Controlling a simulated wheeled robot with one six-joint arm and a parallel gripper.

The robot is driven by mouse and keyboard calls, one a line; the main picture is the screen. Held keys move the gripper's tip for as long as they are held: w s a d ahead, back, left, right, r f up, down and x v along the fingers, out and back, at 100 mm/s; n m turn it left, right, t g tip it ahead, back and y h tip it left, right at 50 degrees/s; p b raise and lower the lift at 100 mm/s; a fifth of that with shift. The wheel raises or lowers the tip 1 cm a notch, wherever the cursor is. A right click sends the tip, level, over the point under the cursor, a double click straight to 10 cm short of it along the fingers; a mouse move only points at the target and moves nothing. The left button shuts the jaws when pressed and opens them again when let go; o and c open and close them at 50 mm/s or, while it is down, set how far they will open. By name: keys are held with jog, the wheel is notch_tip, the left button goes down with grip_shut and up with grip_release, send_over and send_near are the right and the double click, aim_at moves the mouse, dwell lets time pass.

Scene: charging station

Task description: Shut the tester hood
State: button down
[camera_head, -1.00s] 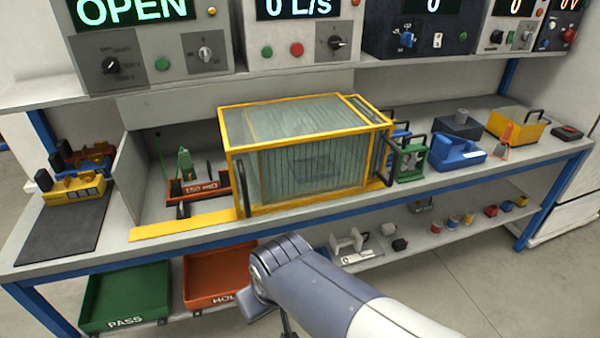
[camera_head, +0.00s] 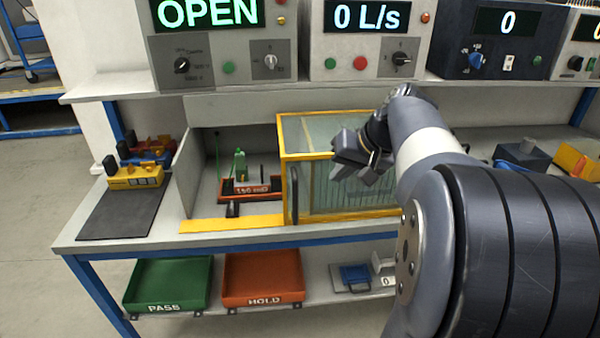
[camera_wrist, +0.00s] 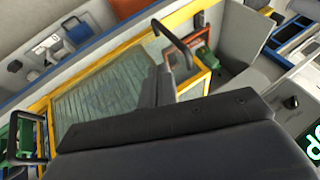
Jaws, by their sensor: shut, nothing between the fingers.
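The tester hood (camera_head: 283,172) is a yellow-framed clear box on the bench, standing to the right of the tester's open bay (camera_head: 208,160). An orange-red fixture (camera_head: 262,187) with a green part shows uncovered in the bay. A black upright handle (camera_head: 293,196) is on the hood's left front edge. My gripper (camera_head: 347,160) is shut and empty, before the hood's upper front, and hides part of it. In the wrist view the hood's glass (camera_wrist: 105,88) lies beyond my gripper (camera_wrist: 165,85), and a black handle (camera_wrist: 172,42) stands close past the fingers. Contact cannot be told.
A display above reads OPEN (camera_head: 208,13). A yellow strip (camera_head: 230,224) runs along the bay's front. A dark mat (camera_head: 122,213) and yellow block (camera_head: 135,178) sit at left. Green PASS (camera_head: 165,285) and orange HOLD (camera_head: 262,280) trays are below. The shelf overhangs the bench.

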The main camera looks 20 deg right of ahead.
jog(key=w+a+f, duration=0.3)
jog(key=w+f, duration=0.3)
jog(key=w, duration=0.2)
jog(key=shift+a+f+t+p, duration=0.15)
jog(key=shift+a+t+p, duration=0.15)
jog(key=shift+a, duration=0.1)
jog(key=shift+a, duration=0.1)
jog(key=w+a+p, duration=0.3)
jog(key=w+a, duration=0.1)
jog(key=a, duration=1.1)
jog(key=w+a+p, duration=0.3)
jog(key=a+p, duration=0.1)
jog(key=a, duration=1.1)
jog(key=shift+w+a, duration=0.15)
jog(key=shift+w, duration=0.2)
